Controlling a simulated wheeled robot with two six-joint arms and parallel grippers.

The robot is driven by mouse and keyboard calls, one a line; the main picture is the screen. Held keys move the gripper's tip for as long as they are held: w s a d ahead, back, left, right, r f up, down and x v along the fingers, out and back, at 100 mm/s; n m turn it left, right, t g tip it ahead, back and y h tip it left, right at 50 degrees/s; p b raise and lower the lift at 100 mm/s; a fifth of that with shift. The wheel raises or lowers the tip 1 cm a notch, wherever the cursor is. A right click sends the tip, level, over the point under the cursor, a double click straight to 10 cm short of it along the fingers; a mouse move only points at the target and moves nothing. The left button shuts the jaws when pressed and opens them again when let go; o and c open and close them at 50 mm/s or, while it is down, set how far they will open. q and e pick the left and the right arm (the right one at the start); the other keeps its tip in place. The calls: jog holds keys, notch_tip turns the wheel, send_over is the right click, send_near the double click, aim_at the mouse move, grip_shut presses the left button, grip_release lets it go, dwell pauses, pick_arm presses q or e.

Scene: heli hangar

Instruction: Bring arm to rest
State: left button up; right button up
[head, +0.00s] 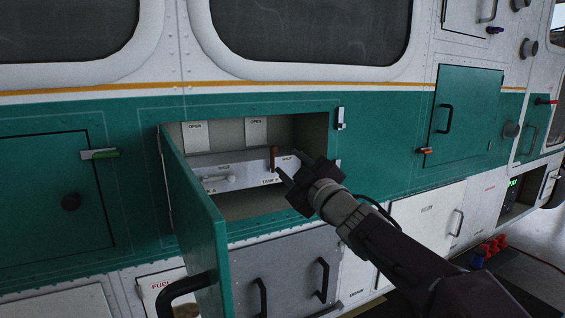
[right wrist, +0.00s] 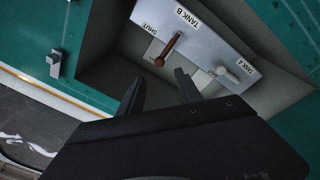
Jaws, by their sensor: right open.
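My right gripper (head: 287,163) is open at the front of an open recess in the green panel; its arm comes in from the lower right. The recess holds a grey valve plate (head: 232,176) with two levers. The reddish-brown lever (head: 274,157), near the "TANK B" label, stands close to my fingertips. In the right wrist view my open fingers (right wrist: 160,82) point toward the brown lever (right wrist: 168,50), whose knob appears just beyond the tips; nothing is held. The pale lever (head: 215,178) near "TANK A" lies sideways. My left gripper is not in view.
The green recess door (head: 197,230) stands swung open to the left, its black handle (head: 184,290) jutting forward. A grey panel (head: 290,268) with two handles is below. A latch (head: 340,118) sits at the recess's upper right. Red parts (head: 490,247) lie at the lower right.

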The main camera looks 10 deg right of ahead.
jog(key=shift+s+d+f, duration=0.1)
jog(key=shift+s+d, duration=0.05)
jog(key=shift+s, duration=0.2)
jog(key=s+d+f+m+g+h, duration=0.2)
jog(key=f+m+g, duration=0.1)
jog(key=f, duration=0.8)
jog(key=s+d+f+m+g+h, duration=0.2)
jog(key=d+f+g, duration=0.1)
jog(key=f, duration=0.7)
jog(key=s+d+f+m+g+h, duration=0.2)
jog(key=f+m, duration=0.1)
jog(key=f, duration=0.8)
jog(key=s+f+m+g, duration=0.2)
jog(key=s+f+g, duration=0.2)
jog(key=s, duration=0.6)
jog(key=s+f+m+g, duration=0.3)
jog(key=s+f+g, duration=0.2)
jog(key=s+f, duration=0.4)
jog(key=shift+s+d+f, duration=0.3)
jog(key=shift+s+d, duration=0.1)
jog(key=shift+s, duration=0.5)
